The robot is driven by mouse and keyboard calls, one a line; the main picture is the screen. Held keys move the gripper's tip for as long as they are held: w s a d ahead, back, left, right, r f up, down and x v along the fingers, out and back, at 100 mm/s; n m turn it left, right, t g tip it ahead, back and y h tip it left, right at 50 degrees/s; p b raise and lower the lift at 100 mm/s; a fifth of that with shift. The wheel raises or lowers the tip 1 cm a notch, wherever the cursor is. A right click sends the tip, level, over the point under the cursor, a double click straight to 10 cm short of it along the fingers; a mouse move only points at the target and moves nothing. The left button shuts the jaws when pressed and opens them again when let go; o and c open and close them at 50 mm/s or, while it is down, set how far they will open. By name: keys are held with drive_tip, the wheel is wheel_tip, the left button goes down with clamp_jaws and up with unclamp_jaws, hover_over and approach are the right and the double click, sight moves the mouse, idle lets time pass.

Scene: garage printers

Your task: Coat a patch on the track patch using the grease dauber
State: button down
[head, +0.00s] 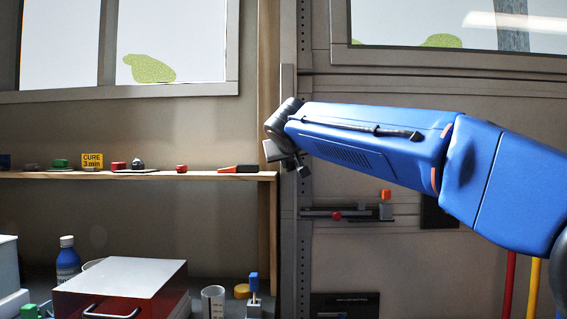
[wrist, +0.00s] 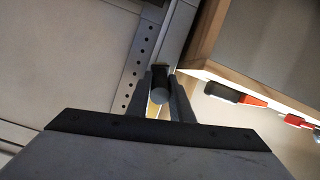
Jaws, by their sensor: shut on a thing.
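My gripper (head: 284,160) is raised in front of the vertical metal track (head: 305,230), just right of the wooden shelf end. In the wrist view, my gripper (wrist: 162,85) is shut on a dark, round-ended thing (wrist: 159,96), which I take to be the grease dauber. A small yellowish bit shows below it between the fingers. The track (wrist: 142,65), with its row of holes, runs just beyond the fingertips. I cannot tell whether the dauber's tip touches it. The patch cannot be made out as a separate mark, and the fingers hide part of the track.
The wooden shelf (head: 215,175) ends close left of my gripper, with an orange-and-black tool (head: 239,169) near its end. Below are a red box with a pale lid (head: 120,280), a blue bottle (head: 67,260) and a clear cup (head: 213,302). A bracket (head: 385,210) juts out right of the track.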

drive_tip(key=shift+d, duration=0.5)
drive_tip(key=a, duration=0.4)
drive_tip(key=shift+w, duration=0.1)
idle(0.3)
drive_tip(key=shift+s, duration=3)
drive_tip(key=s, duration=0.3)
drive_tip(key=shift+w, duration=0.1)
